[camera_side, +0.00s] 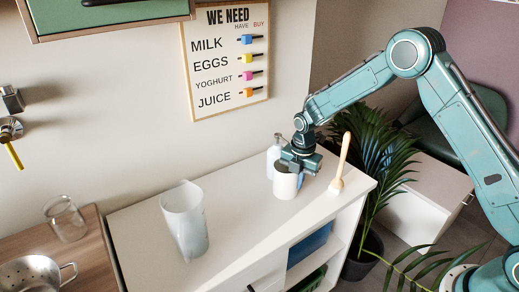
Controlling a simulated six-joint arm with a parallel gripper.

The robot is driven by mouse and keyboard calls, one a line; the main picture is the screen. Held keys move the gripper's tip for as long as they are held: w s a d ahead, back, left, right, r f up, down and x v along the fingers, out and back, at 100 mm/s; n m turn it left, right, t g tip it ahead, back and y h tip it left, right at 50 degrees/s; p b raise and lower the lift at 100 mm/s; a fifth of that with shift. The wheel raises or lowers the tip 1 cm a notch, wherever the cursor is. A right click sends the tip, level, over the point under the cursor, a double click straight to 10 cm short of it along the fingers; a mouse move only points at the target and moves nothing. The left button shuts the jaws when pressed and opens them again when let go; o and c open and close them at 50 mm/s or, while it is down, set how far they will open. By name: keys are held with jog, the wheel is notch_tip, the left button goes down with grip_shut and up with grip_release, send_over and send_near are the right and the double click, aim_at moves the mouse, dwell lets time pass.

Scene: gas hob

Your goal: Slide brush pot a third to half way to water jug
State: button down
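The brush pot, a small white cylinder (286,184), stands upright on the white cabinet top towards its right part. The water jug (185,222), tall, translucent and pale, stands on the same top to the left, with a wide bare gap between them. My gripper (293,168) is down at the pot's upper part, pointing downwards and covering some of its rim. The fingers are small and partly hidden, so I cannot tell whether they are around the pot or touching it.
A pale bottle (273,155) stands close behind the pot. The cabinet top (235,200) is clear between pot and jug. A plant (375,150) is beyond the right edge; a glass (66,220) and colander (30,275) are far left.

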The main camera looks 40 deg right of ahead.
jog(key=shift+s+a+f, duration=0.1)
jog(key=shift+a, duration=6.05)
jog(key=c, duration=1.6)
grip_release()
jog(key=shift+o, duration=0.2)
notch_tip(320, 180, up, 14)
jog(key=shift+s, duration=0.15)
jog(key=shift+d, duration=0.15)
